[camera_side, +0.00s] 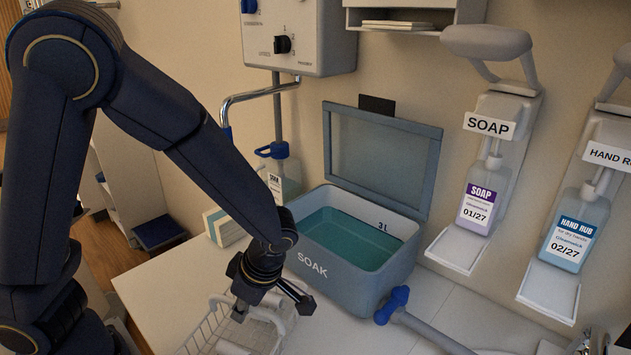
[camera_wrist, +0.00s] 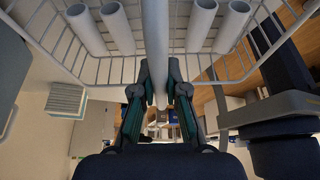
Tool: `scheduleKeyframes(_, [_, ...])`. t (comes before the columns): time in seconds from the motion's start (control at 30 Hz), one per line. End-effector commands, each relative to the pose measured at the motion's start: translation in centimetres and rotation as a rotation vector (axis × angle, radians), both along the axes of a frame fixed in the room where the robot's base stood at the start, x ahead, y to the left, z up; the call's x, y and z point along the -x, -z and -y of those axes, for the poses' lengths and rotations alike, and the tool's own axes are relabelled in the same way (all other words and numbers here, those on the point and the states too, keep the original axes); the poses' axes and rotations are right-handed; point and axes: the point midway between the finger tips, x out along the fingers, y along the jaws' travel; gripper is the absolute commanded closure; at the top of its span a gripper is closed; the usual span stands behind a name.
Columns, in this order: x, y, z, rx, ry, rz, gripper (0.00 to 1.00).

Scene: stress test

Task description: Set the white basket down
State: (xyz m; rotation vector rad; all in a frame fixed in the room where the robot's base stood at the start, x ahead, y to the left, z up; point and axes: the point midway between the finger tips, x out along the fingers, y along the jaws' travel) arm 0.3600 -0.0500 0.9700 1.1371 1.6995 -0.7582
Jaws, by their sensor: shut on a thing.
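The white wire basket (camera_side: 217,331) is at the bottom middle of the side view, in front of the soak tub, partly cut off by the frame's lower edge. My gripper (camera_side: 268,283) is over the basket. In the wrist view my gripper (camera_wrist: 160,98) is shut on a thick white bar of the basket, and the basket's wires (camera_wrist: 130,66) fill the top. Several white tubes (camera_wrist: 119,28) lie in the basket. I cannot tell whether the basket's underside touches the counter.
The grey tub marked SOAK (camera_side: 350,288) stands behind the basket with its lid up, holding green liquid (camera_side: 345,240). A blue-ended hose (camera_side: 398,300) lies to its right. A small box (camera_side: 224,227) and a bottle (camera_side: 284,180) stand left. White counter (camera_side: 160,285) shows left of the basket.

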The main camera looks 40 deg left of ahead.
Motion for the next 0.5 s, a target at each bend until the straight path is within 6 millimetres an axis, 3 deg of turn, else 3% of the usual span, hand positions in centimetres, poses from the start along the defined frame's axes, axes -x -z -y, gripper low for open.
scheduleKeyframes(0.43, [0.03,1.08,-0.02,-0.001,0.000,-0.001,1.00])
scheduleKeyframes(0.47, [0.03,1.09,0.00,0.000,0.000,-0.001,0.86])
scheduleKeyframes(0.5, [0.03,1.07,0.00,0.000,0.000,-0.001,0.82])
